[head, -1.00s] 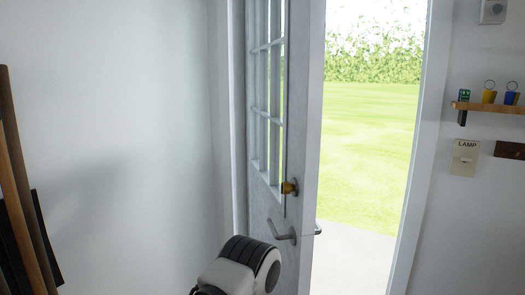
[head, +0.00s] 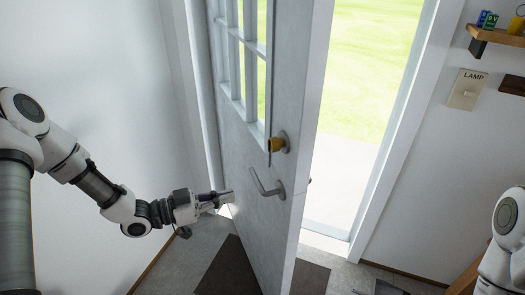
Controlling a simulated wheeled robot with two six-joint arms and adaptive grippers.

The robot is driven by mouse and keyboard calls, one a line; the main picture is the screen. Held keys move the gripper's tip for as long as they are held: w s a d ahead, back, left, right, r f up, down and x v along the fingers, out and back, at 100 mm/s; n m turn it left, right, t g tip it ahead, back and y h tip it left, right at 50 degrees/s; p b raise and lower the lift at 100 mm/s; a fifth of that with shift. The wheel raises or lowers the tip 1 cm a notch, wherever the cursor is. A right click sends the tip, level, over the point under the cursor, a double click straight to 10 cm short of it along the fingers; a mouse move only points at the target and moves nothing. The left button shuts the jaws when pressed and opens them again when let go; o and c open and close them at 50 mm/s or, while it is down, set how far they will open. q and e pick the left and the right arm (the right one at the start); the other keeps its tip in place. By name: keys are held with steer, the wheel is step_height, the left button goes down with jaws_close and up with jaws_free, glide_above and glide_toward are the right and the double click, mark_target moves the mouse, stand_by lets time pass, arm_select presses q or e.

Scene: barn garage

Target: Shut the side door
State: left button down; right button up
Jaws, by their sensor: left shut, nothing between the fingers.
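The side door (head: 243,160) is grey with glass panes in its upper part. It stands ajar, with a wide gap to its right that shows the grass outside. Its lever handle (head: 266,186) and the round brass lock (head: 278,143) above it are near its free edge. My left gripper (head: 227,198) is shut and empty, pointing right, just left of the door's inner face and below the handle's level. I cannot tell whether it touches the door. My right arm shows only in part at the right edge, and its gripper is out of view.
The white door frame (head: 402,130) stands right of the opening. A dark mat (head: 229,268) lies on the floor by the door. A lamp switch (head: 467,89) and a small wooden shelf (head: 497,36) are on the right wall.

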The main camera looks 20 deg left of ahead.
arm_select(q)
step_height(320, 180, up, 3)
glide_toward(289, 174)
steer(key=p+x, duration=0.3)
steer(key=x, duration=0.3)
steer(key=shift+w+d, duration=0.25)
steer(key=shift+d, duration=0.05)
steer(key=shift+w+f, duration=0.15)
steer(key=shift+w, duration=0.15)
arm_select(e)
steer(key=r, duration=0.2)
steer(key=s+r, duration=0.1)
steer(key=shift+d+r, duration=0.35)
steer(key=shift+d, duration=0.05)
arm_select(q)
steer(key=shift+s+d, duration=0.1)
steer(key=shift+d, duration=0.05)
arm_select(e)
steer(key=shift+d, duration=0.1)
steer(key=shift+f, duration=0.1)
